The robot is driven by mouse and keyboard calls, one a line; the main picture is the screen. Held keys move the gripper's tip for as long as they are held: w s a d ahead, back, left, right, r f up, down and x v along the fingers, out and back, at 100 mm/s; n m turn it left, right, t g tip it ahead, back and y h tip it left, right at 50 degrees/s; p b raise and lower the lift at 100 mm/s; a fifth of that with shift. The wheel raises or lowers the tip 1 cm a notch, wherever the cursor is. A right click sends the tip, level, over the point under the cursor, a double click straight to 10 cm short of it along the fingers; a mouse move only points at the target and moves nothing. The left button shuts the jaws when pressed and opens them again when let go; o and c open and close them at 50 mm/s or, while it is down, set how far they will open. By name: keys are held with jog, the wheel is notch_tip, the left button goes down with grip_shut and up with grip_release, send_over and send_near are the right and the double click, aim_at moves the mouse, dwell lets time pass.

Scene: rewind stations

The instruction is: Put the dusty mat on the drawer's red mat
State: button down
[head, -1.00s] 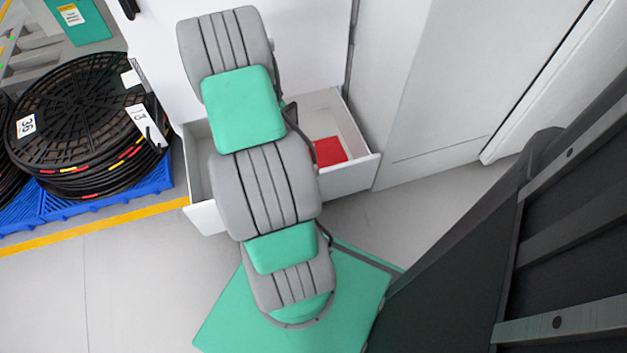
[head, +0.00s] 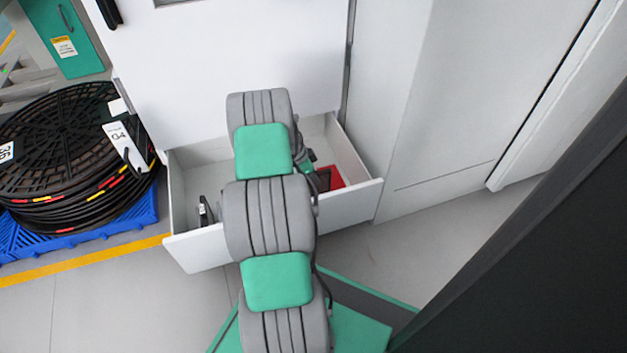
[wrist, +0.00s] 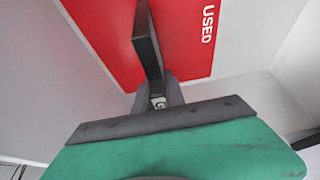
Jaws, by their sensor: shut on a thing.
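The dusty mat (wrist: 180,150) is a green sheet with dark smudges and a dark grey edge strip. It fills the bottom of the wrist view. My gripper (wrist: 158,88) is shut on the mat's upright grip at that strip. The drawer's red mat (wrist: 195,40), lettered "USED", lies beyond the held mat. In the head view the red mat (head: 335,180) shows at the right inside the open white drawer (head: 205,250), partly covered by a dark part. I cannot tell the gap between the two mats.
A dark upright piece with a white label (head: 205,208) stands in the drawer's left part. Black cable reels (head: 70,150) on a blue pallet (head: 90,230) stand at the left. A white cabinet wall (head: 420,120) borders the drawer's right side.

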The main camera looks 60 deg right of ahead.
jog(key=shift+r, duration=0.15)
jog(key=c, duration=1.4)
grip_release()
